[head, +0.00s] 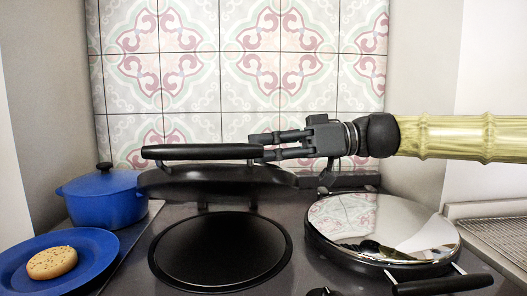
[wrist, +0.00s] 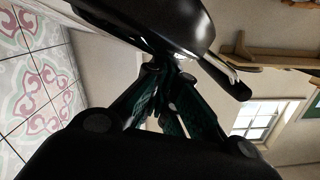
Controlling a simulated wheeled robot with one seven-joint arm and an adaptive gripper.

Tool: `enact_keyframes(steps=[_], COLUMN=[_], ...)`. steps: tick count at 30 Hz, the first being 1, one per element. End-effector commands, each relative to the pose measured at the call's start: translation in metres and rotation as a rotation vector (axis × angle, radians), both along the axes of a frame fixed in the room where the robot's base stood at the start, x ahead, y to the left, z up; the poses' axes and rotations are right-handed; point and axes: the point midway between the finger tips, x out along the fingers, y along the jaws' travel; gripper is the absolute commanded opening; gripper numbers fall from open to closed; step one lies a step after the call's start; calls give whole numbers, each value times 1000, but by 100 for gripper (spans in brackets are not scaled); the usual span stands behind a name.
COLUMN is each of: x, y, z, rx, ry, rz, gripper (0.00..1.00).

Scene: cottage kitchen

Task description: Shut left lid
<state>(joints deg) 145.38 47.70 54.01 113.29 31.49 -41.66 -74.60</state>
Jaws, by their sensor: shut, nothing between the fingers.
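The left lid (head: 215,180) is black and round, and it stands raised on its hinge behind the black left hotplate (head: 221,248). Its black bar handle (head: 202,152) runs across above it. My gripper (head: 256,146) is shut and empty, with its fingertips at the right end of the handle. I cannot tell whether they touch it. In the wrist view the dark lid (wrist: 165,22) shows at the top, just beyond my shut fingers (wrist: 172,75), with the handle end (wrist: 238,88) to the right.
The shiny right lid (head: 375,225) lies down, with its handle (head: 445,284) at the front. A blue pot (head: 103,196) and a blue plate (head: 92,246) holding a crumpet (head: 52,262) are at the left. A tiled wall (head: 235,60) stands close behind.

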Motion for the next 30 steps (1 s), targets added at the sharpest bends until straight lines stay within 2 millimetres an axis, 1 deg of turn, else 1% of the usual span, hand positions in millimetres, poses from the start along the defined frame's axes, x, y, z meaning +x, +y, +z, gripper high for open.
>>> enact_keyframes(steps=[1,6,12,21,30], x=[-5,-18,-31,-40,-42], y=[-1,-1,-2,-2,-2], z=[-15,-35,-54,-71,-75], rx=[2,5,9,12,13], ry=[-20,-96,-172,-241,-261], rz=[0,-1,0,0,-1], gripper=[0,0,0,0,0])
